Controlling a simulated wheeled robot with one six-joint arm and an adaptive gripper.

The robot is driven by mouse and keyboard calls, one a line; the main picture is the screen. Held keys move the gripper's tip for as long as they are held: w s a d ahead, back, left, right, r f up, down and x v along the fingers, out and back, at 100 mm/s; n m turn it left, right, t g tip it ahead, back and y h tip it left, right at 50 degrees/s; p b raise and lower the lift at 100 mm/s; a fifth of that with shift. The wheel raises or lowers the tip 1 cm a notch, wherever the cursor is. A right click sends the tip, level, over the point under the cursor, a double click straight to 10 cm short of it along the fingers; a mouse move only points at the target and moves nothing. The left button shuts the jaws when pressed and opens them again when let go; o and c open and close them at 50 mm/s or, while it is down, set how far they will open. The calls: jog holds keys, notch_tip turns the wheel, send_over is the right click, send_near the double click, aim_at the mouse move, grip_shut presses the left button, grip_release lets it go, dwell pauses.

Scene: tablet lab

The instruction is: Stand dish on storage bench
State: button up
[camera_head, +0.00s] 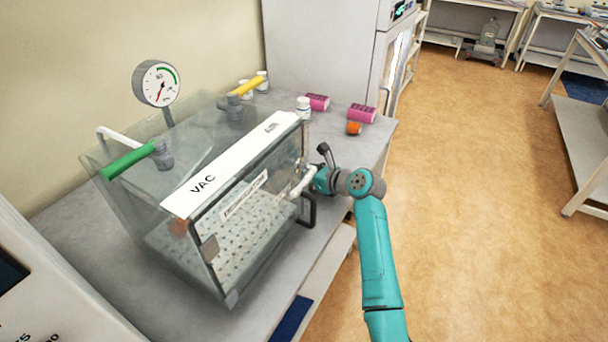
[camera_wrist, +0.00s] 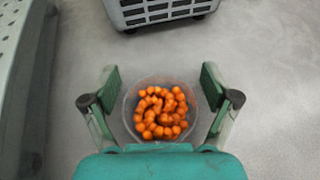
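A clear round dish (camera_wrist: 128,112) filled with orange tablets (camera_wrist: 160,112) shows in the wrist view, upright on a grey surface. My gripper (camera_wrist: 159,78) is open, with one finger on each side of the dish and a gap to its wall on both sides. In the head view my gripper (camera_head: 320,180) is by the front right corner of the VAC chamber, with its fingers mostly hidden; I cannot make out the dish there. I cannot tell which surface is the storage bench.
The clear VAC chamber (camera_head: 190,195) fills much of the grey bench (camera_head: 85,215). Pink boxes (camera_head: 361,113), an orange item (camera_head: 354,128) and a white bottle (camera_head: 303,108) stand behind. A grey slotted body (camera_wrist: 160,8) and a perforated edge (camera_wrist: 20,70) border the wrist view. Floor is free at right.

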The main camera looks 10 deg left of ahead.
jog(key=shift+r, duration=0.1)
jog(key=v, duration=1.2)
dwell(0.4)
